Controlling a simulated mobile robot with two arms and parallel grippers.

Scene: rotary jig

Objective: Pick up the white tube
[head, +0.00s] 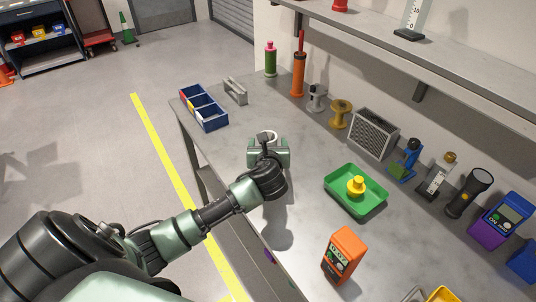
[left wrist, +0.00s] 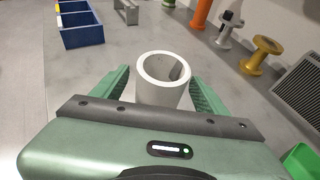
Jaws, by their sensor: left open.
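The white tube (left wrist: 158,78) stands upright on the grey workbench, its round open top showing in the left wrist view. My left gripper (left wrist: 155,92) is open, with one green finger on each side of the tube. I cannot tell whether either finger touches it. In the head view, the tube's top (head: 268,134) shows just beyond my left gripper (head: 268,142), and the gripper hides its lower part. My right gripper is not in view.
On the workbench (head: 225,150), a blue bin (head: 212,119) and a grey bracket (head: 235,91) stand beyond the tube. A green tray (head: 345,197) with a yellow part, and an orange meter (head: 343,255), are to the right. Spools (head: 340,114) line the back.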

